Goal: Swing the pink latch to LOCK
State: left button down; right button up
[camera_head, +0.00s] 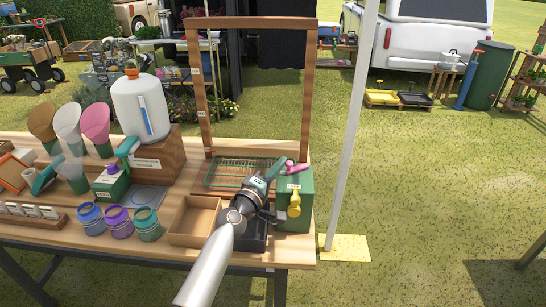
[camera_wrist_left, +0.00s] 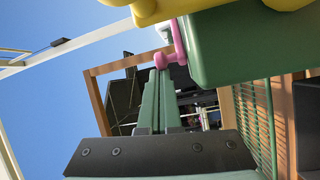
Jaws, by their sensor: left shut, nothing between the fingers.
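The pink latch (camera_head: 297,167) sits on top of the green box (camera_head: 305,212) at the table's right end. My left gripper (camera_head: 279,165) comes in from below and is beside the latch, on its left. In the left wrist view the shut green fingers (camera_wrist_left: 160,72) end close to the pink latch (camera_wrist_left: 178,42), at the corner of the green box (camera_wrist_left: 245,45). I cannot tell whether they touch it. The fingers hold nothing. I cannot read any LOCK mark. My right gripper is in neither view.
A yellow lever (camera_head: 294,203) is on the box's front. A wire rack (camera_head: 222,174), a wooden frame (camera_head: 203,100) and a brown tray (camera_head: 194,218) are close by. A black tray (camera_head: 262,238) lies under my arm. A white pole (camera_head: 351,130) stands right of the table.

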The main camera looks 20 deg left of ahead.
pick_arm(q)
jog(key=shift+s+d, duration=0.5)
jog(key=shift+d, duration=0.3)
jog(key=shift+a, duration=0.1)
jog(key=shift+s+a, duration=0.1)
jog(key=shift+s, duration=0.05)
jog(key=v, duration=1.2)
jog(key=shift+s, duration=0.1)
jog(key=s+d+f+m+g+y, duration=0.1)
jog(key=s+f+m+g, duration=0.8)
jog(key=s+f, duration=1.6)
jog(key=m+y+p, duration=0.1)
jog(key=m, duration=0.5)
jog(key=shift+d+f, duration=0.3)
jog(key=shift+d, duration=0.1)
